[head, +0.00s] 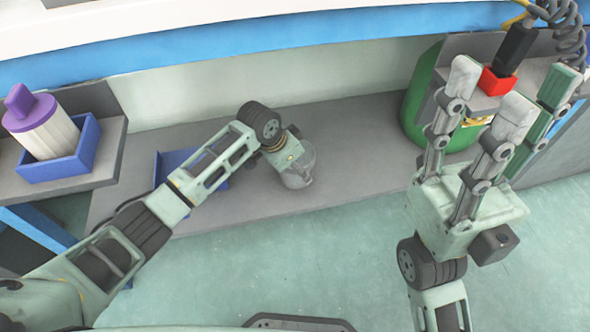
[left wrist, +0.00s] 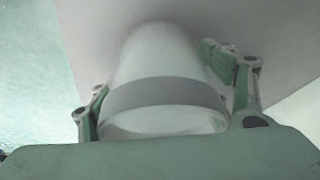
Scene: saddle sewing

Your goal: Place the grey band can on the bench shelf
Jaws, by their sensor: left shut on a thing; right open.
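The grey band can (left wrist: 165,60) is white with a grey band around it, seen close up in the left wrist view. My left gripper (left wrist: 165,100) is shut on it, with fingers along both sides. In the head view the left gripper (head: 287,152) points down over the grey bench shelf (head: 345,120), and the can (head: 299,172) shows only partly below it. I cannot tell whether the can touches the shelf. My right gripper (head: 512,95) is open and empty, with its fingers pointing up at the right.
A blue tray (head: 172,165) lies on the shelf, partly behind my left arm. A purple-topped white bottle (head: 45,125) stands in a blue holder (head: 85,150) at the left. A green drum (head: 415,115) and a red block (head: 495,83) are at the right. Shelf between can and drum is clear.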

